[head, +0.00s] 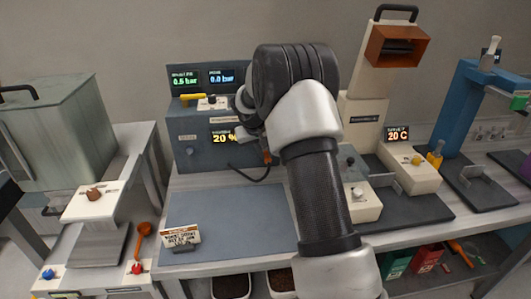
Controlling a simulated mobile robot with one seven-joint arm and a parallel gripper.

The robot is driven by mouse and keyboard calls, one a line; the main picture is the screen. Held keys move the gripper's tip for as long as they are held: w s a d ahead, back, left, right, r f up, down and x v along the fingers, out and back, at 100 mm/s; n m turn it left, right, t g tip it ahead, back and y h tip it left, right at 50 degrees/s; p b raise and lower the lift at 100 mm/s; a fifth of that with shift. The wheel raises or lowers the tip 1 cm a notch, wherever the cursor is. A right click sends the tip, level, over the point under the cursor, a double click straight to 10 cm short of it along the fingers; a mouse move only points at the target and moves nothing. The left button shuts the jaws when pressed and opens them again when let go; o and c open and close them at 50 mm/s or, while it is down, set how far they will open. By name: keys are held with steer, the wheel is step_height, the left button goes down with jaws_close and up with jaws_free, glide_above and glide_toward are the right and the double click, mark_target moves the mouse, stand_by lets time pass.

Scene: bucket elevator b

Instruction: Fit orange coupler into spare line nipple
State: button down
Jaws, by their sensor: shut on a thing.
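The orange coupler (268,158) shows as a small orange piece at the right front of the dark blue-grey unit, beside my arm. A black hose (247,175) loops below it. My gripper (265,150) is mostly hidden behind my own arm, and its fingers are hardly visible. It is shut on the orange coupler at the unit's front. I cannot make out the spare line nipple; my arm covers the right part of the unit. I cannot tell whether the coupler touches a nipple.
The blue-grey unit (190,150) has a yellow lever (192,97) and displays reading 0.5 bar, 0.0 bar and 20 %. A blue mat (235,215) in front is mostly clear, with a small sign (181,237). A beige machine (410,172) stands to the right.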

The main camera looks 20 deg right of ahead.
steer(key=shift+w, duration=0.25)
steer(key=shift+w+d, duration=0.1)
steer(key=shift+w, duration=0.2)
steer(key=shift+w+d+p, duration=0.1)
steer(key=shift+w+p, duration=0.25)
steer(key=shift+w, duration=0.05)
steer(key=c, duration=1.6)
jaws_free()
steer(key=shift+c, duration=0.2)
steer(key=shift+r, duration=0.1)
steer(key=v, duration=1.7)
steer(key=shift+p, duration=0.3)
steer(key=shift+s+r, duration=0.1)
